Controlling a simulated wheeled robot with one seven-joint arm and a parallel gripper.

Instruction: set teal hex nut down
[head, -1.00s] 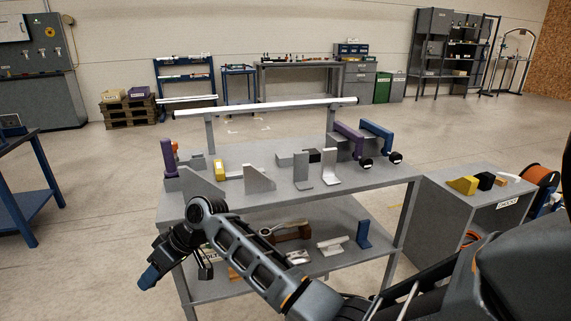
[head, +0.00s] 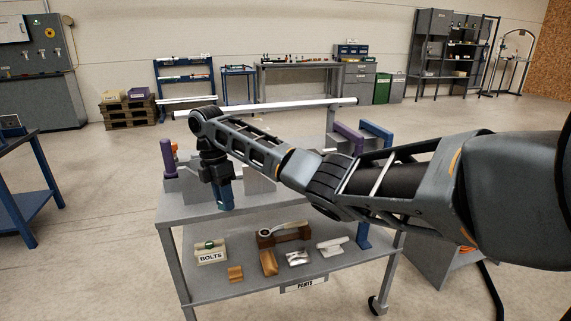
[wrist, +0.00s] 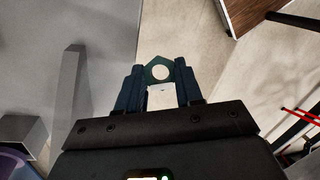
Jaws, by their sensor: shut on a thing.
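The teal hex nut (wrist: 160,69) shows in the wrist view, held at the fingertips of my gripper (wrist: 159,83). My gripper is shut on it, with one blue finger on each side and a pale surface visible between them. In the head view my gripper (head: 224,200) points down near the front left edge of the grey table top (head: 183,211). I cannot make out the nut there. In the wrist view the table edge runs close to the nut, with floor to the right.
Grey angled pieces stand behind my gripper, partly hidden by my arm. A white rail (head: 265,107) spans the back. The lower shelf holds a BOLTS bin (head: 211,256), a wrench on a brown stand (head: 284,236) and loose blocks.

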